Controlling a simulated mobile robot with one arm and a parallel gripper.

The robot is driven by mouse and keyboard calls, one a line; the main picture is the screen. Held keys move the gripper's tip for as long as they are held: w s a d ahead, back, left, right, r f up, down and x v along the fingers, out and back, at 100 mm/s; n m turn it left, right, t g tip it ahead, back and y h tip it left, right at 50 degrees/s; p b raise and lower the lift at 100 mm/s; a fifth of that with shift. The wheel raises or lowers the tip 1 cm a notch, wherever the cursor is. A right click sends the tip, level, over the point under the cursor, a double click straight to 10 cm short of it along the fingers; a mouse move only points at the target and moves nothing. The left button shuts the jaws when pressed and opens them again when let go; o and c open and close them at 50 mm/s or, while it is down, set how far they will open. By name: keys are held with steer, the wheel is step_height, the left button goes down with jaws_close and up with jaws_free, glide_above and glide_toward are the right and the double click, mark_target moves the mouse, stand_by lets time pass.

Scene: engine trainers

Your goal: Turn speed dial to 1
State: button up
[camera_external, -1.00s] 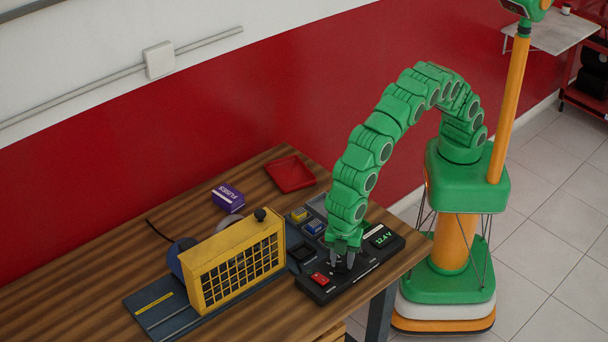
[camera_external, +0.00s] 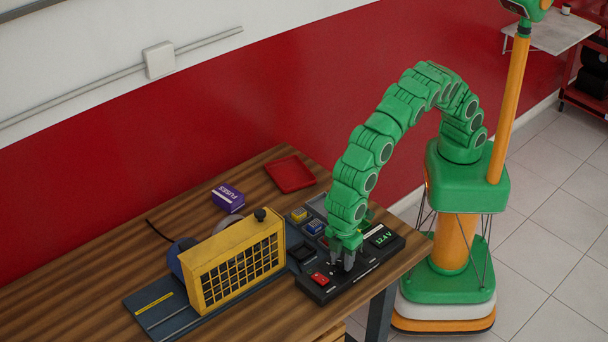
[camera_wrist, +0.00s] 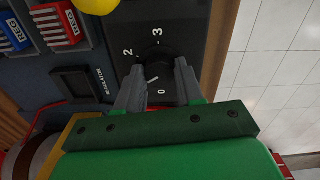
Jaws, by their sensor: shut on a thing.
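The dark speed dial (camera_wrist: 160,68) sits between my gripper's fingers in the wrist view. Its white pointer line (camera_wrist: 152,80) shows between the fingertips. The printed 0, 2 and 3 are readable around it; the 1 is not visible, probably behind the left finger. My gripper (camera_wrist: 159,76) is shut on the dial, one finger on each side. In the external view my gripper (camera_external: 343,262) points down onto the black control panel (camera_external: 318,292), and its fingers hide the dial.
A green 12.4 V display (camera_external: 383,238) is on the right. Blue (camera_external: 314,227) and yellow (camera_external: 299,214) blocks stand behind. A yellow grille box (camera_external: 235,265) is further left. A red tray (camera_external: 290,174) lies at the back.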

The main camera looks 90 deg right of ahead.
mark_target(343, 263)
steer(key=o, duration=1)
steer(key=shift+r, duration=0.1)
step_height(343, 263, up, 8)
steer(key=shift+f, duration=0.15)
stand_by(0.4)
